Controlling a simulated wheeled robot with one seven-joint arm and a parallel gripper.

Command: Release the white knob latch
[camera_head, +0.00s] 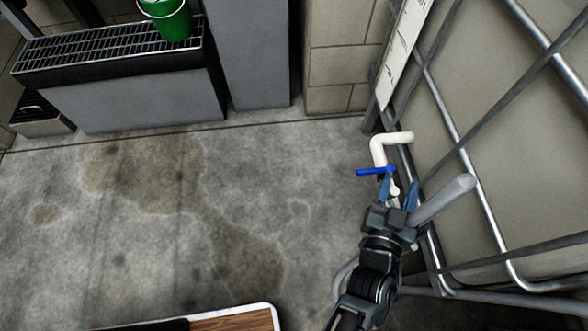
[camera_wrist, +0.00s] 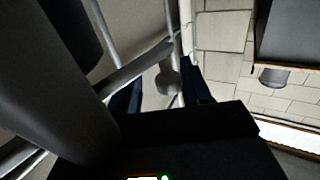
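The white knob latch (camera_head: 395,190) is a small pale knob low on the white pipe, just below a blue valve handle (camera_head: 373,171). My gripper (camera_head: 398,186) is right at the knob, with its two blue fingers apart on either side of it in the head view. In the wrist view, a rounded grey-looking knob (camera_wrist: 169,80) shows between the dark fingers of my gripper (camera_wrist: 162,77). The gripper is open. I cannot tell whether either finger touches the knob.
A white bent pipe (camera_head: 378,150) rises beside the knob. A caged tank with metal bars (camera_head: 478,190) stands close on the right. A green bucket (camera_head: 168,20) sits on a grated ledge (camera_head: 105,48) at the back left. The concrete floor (camera_head: 200,190) to the left is clear.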

